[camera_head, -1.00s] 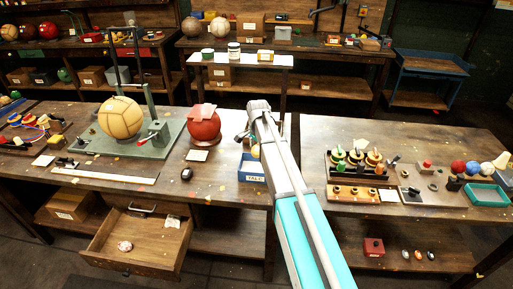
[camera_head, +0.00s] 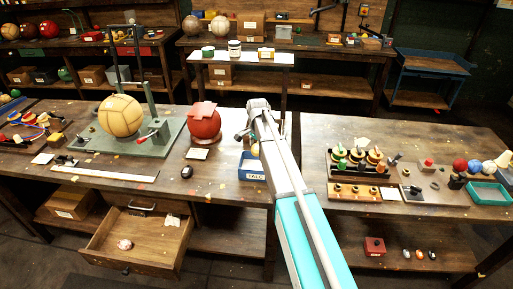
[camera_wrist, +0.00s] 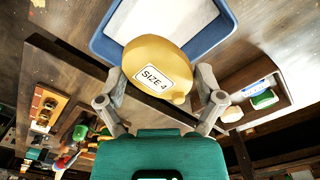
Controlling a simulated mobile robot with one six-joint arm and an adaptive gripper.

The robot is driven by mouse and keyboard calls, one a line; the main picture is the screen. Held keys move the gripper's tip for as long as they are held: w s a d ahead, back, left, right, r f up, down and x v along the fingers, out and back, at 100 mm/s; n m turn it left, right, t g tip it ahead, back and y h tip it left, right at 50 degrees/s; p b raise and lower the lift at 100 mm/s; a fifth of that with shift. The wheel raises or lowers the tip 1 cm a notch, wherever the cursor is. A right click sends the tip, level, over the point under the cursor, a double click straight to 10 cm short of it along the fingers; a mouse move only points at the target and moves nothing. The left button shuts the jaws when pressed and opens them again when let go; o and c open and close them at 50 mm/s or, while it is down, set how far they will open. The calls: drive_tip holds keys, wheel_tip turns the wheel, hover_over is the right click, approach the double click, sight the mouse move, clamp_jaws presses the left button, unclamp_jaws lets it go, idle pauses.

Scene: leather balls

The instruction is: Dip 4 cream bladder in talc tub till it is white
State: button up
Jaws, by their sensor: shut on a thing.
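The cream bladder (camera_wrist: 158,62) with a "SIZE 4" label fills the middle of the wrist view, between the two fingers of my gripper (camera_wrist: 160,84). The gripper is shut on it. Its visible side is yellow-cream, with no white coat showing. The blue talc tub (camera_wrist: 222,38), with white powder inside, lies just beyond the bladder. I cannot tell whether the bladder touches the powder. In the head view the tub (camera_head: 252,170), labelled TALC, stands near the bench's right edge. The gripper (camera_head: 246,137) is over it, and a sliver of bladder (camera_head: 255,149) shows.
A dark mouse-like object (camera_head: 187,172) lies nearby. An open drawer (camera_head: 140,240) juts out below.

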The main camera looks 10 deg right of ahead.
sight(257, 168)
drive_tip(key=shift+f+b, duration=4.4)
drive_tip(key=shift+f, duration=0.2)
drive_tip(key=shift+f, duration=0.15)
drive_tip(key=shift+r, duration=0.2)
drive_tip(key=shift+r+p, duration=4.35)
drive_tip(key=shift+p, duration=0.05)
